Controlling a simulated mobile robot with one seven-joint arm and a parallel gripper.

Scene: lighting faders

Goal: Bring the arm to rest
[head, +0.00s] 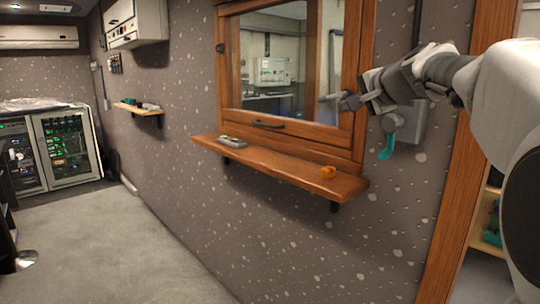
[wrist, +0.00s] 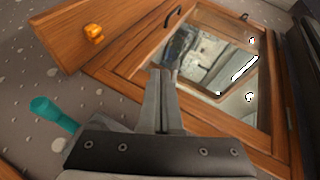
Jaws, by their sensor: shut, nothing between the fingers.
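My gripper (head: 328,98) is shut and empty. It is raised in front of the right part of the wood-framed window (head: 243,72), above the wooden shelf (head: 285,173). My arm reaches in from the right edge of the head view. In the wrist view my gripper (wrist: 163,73) has its fingers together, with the window glass (wrist: 215,62) beyond them. I cannot tell whether the fingertips touch the window.
A grey device (head: 232,142) and a small orange object (head: 328,172) lie on the shelf. A grey wall box (head: 412,122) with a teal handle (head: 387,146) is right of the window.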

